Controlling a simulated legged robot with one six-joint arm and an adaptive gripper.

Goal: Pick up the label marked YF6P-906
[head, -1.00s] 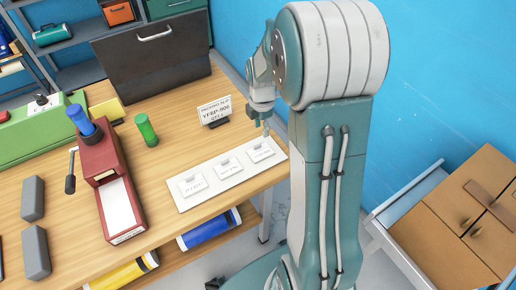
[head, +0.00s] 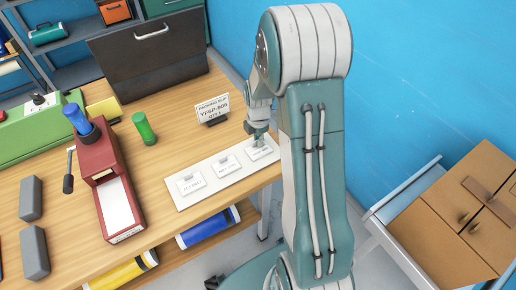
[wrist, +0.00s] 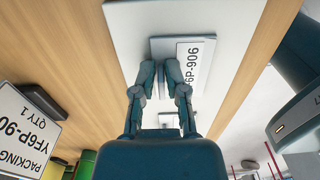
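The label marked YF6P-906 (wrist: 194,66) is a white plate with a grey raised tab, partly hidden by my fingers in the wrist view. In the head view it is the rightmost label (head: 263,154) on the white board (head: 177,205). My gripper (wrist: 161,68) is just over it, fingers on either side of the tab with a gap between them. In the head view my gripper (head: 258,137) is at that label's upper edge. The packing slip card (head: 213,107) reads YF6P-906, QTY 1; it also shows in the wrist view (wrist: 27,135).
Two other labels, middle (head: 228,168) and left (head: 190,184), lie on the board. A red press (head: 101,158), a green cylinder (head: 145,128) and a dark panel (head: 152,62) stand on the wooden table. A cardboard box (head: 440,228) sits in a drawer at right.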

